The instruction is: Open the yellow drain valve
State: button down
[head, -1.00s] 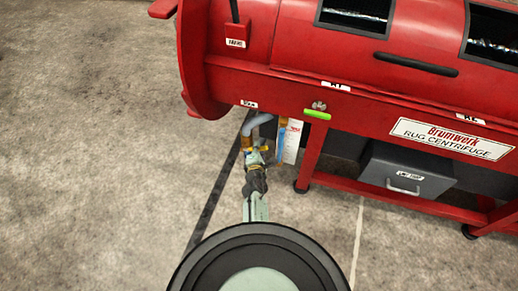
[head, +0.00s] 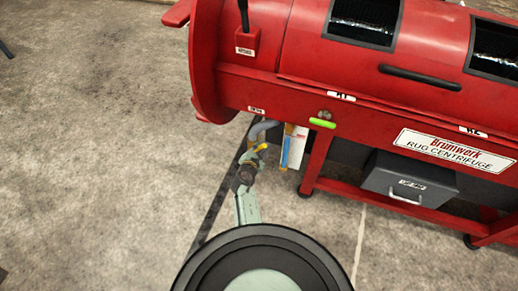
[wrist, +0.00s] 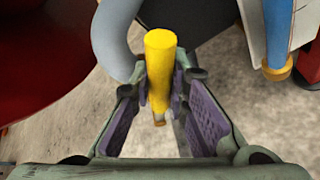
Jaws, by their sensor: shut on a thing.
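The yellow drain valve's handle (wrist: 159,75) stands between my two finger pads in the wrist view, near the fingertips. My gripper (wrist: 163,88) is shut on it. In the head view the yellow handle (head: 262,148) shows as a small tip beside my gripper (head: 252,160), below the left end of the red centrifuge. A grey drain pipe (head: 262,130) curves down beside it and also shows in the wrist view (wrist: 117,38). The valve body is mostly hidden behind my gripper.
A green handle (head: 322,123) is on the frame above. A grey drawer (head: 408,180) sits under the red centrifuge (head: 300,90).

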jog(key=shift+w+a+r, duration=0.1)
jog(key=shift+w+r, duration=0.05)
jog(key=c, duration=1.5)
grip_release()
jog(key=shift+c, duration=0.2)
